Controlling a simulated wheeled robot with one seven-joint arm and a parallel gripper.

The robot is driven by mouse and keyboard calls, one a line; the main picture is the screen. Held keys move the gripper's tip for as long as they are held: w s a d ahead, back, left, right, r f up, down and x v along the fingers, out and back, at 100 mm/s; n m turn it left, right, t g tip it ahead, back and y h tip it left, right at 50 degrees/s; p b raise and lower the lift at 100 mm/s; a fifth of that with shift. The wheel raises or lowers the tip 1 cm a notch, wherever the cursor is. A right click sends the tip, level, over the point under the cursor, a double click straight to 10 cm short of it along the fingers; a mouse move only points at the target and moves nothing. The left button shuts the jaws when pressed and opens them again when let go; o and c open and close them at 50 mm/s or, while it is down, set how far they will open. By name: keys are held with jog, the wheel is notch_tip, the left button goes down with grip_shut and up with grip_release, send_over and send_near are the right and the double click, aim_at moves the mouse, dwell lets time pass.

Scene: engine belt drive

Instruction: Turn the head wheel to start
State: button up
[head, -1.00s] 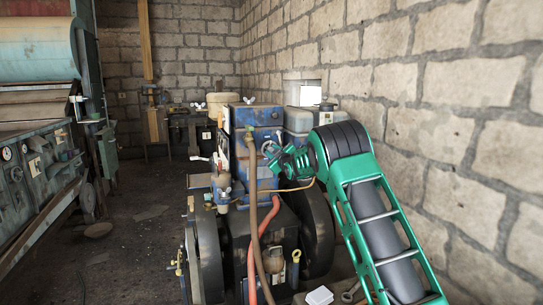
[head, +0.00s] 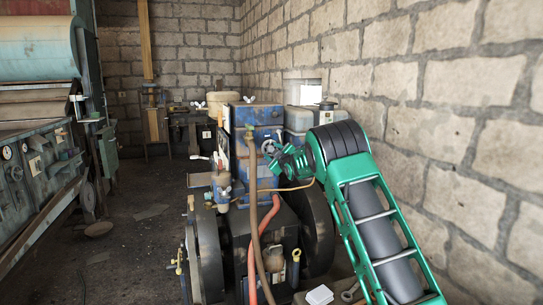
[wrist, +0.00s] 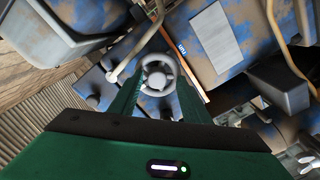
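The head wheel is a small pale grey spoked handwheel (wrist: 158,75) in the middle of the wrist view. In the head view the wheel (head: 268,146) shows small at the front of the blue engine block (head: 262,125). My green gripper (head: 282,160) is right at it, reaching in from the right. In the wrist view its two fingers (wrist: 160,88) stand apart, one on each side of the wheel. Whether they touch its rim cannot be told. Part of the wheel's mount is hidden behind it.
Large dark flywheels flank the engine, one at left (head: 207,250) and one at right (head: 318,225). A brown hose (head: 254,200) and a red hose (head: 265,235) run down the front. A block wall (head: 440,120) stands close on the right. Open floor (head: 130,240) lies to the left.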

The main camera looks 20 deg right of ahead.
jog(key=shift+s+r, duration=0.15)
jog(key=shift+s, duration=0.45)
jog(key=s, duration=0.9)
jog(key=shift+s+d, duration=0.2)
jog(key=shift+s, duration=0.05)
